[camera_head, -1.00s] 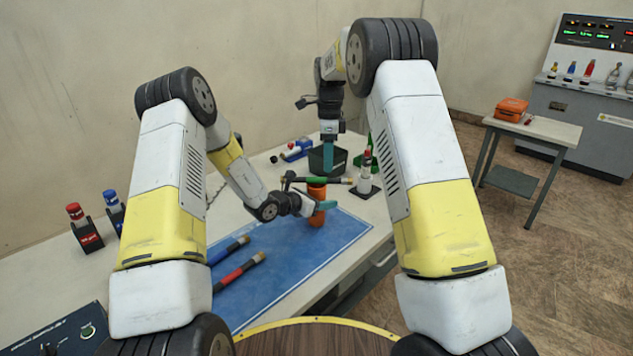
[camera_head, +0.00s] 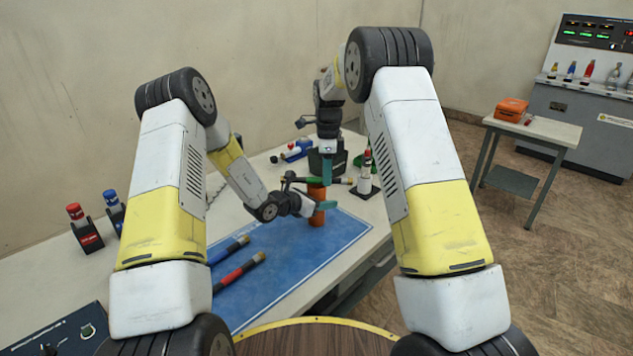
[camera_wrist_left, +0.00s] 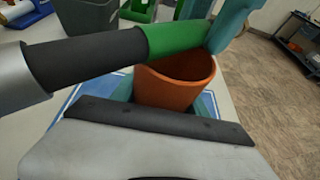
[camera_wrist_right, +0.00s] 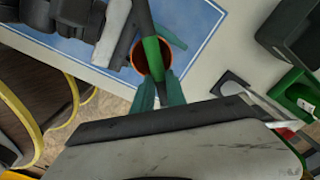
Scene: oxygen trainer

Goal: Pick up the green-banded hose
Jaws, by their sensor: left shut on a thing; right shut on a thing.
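The green-banded hose (camera_head: 314,181) lies level across the mouth of an orange cup (camera_head: 316,192). In the left wrist view its green band (camera_wrist_left: 178,40) joins a black length and a metal end. My right gripper (camera_head: 327,172) comes from above and is shut on the hose, beside the green band (camera_wrist_right: 152,58) in the right wrist view. My left gripper (camera_head: 322,208) is shut on the orange cup, which stands upright on the blue mat (camera_head: 345,232). I cannot tell whether the hose touches the cup's rim (camera_wrist_left: 180,68).
A blue-banded hose (camera_head: 229,250) and a red-banded hose (camera_head: 238,270) lie on the mat. A dark bin (camera_head: 341,160) stands behind the cup. Red (camera_head: 84,228) and blue (camera_head: 113,210) fittings stand at left.

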